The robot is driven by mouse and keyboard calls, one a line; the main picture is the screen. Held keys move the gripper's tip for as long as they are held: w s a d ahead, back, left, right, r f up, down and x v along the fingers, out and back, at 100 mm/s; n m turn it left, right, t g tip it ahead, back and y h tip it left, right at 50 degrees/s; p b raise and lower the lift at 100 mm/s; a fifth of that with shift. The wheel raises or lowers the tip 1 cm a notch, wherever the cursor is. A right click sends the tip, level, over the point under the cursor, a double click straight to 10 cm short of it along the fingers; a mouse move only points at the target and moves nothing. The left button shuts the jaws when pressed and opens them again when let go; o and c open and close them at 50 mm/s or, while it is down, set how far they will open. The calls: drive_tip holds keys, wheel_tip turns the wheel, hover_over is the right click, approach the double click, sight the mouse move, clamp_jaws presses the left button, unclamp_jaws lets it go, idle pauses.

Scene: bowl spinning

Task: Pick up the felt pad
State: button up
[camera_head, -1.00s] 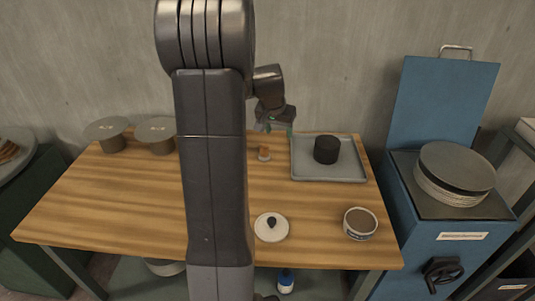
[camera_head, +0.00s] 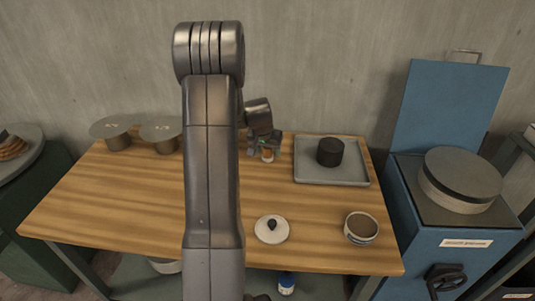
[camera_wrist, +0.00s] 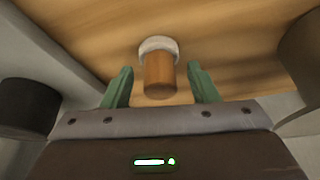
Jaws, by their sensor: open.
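The felt pad (camera_head: 267,156) is a small piece with an orange-brown wooden handle and a pale felt end. It is at the back of the wooden table, left of the grey tray. In the wrist view the felt pad (camera_wrist: 158,48) has its pale end against the wood and its handle pointing toward my gripper. My gripper (camera_wrist: 160,82) is open, with one green finger on each side of the handle and a visible gap on both sides. In the head view my gripper (camera_head: 264,145) is right at the pad and partly hides it.
The grey tray (camera_head: 312,178) with a black cylinder (camera_head: 330,151) stands close to the right. Two grey round-topped stands (camera_head: 160,130) are at the back left. A white lid (camera_head: 281,237) and a bowl (camera_head: 361,227) are near the front edge. A blue cabinet (camera_head: 405,215) is beyond the right edge.

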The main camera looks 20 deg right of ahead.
drive_tip(key=c, duration=0.8)
wheel_tip(320, 180, up, 10)
drive_tip(key=shift+f, duration=0.1)
drive_tip(key=shift+o, duration=1.4)
drive_tip(key=shift+c, duration=1.1)
